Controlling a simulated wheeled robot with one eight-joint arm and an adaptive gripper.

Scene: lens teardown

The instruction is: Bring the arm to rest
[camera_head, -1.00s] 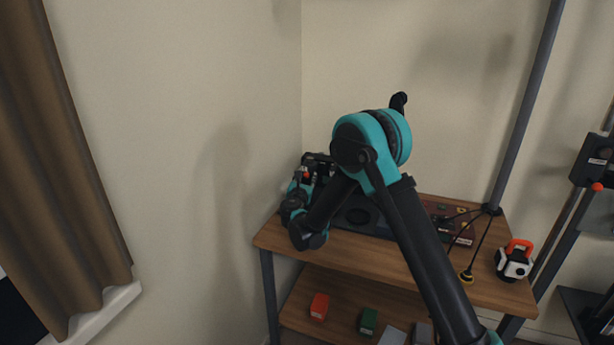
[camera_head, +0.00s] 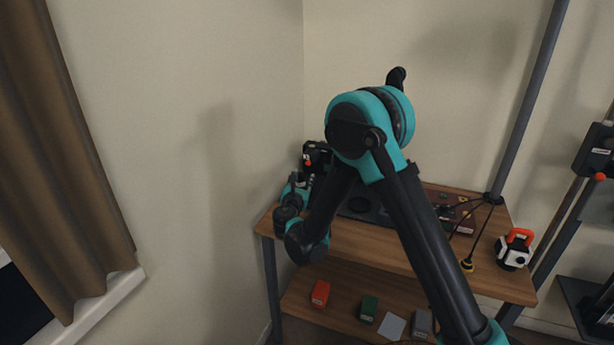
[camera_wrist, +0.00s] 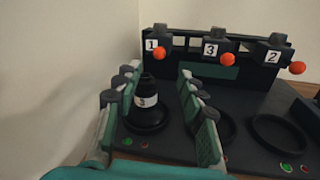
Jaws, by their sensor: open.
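My arm (camera_head: 418,225) reaches over the wooden bench (camera_head: 395,252), its elbow raised and its wrist bent down at the back left. Between and beyond the fingers, a black tapered part (camera_wrist: 147,112) with a white label, seemingly "3", stands upright on a dark base plate (camera_wrist: 255,155). I see no finger closed on it; whether one touches it is unclear.
Behind the plate stands a black rack (camera_wrist: 190,65) with labels 1, 3, 2 and orange knobs. Two empty rings (camera_wrist: 280,135) lie to the right. A wall is close on the left. An orange-handled device (camera_head: 514,250) and a grey post (camera_head: 528,100) stand at the bench's right.

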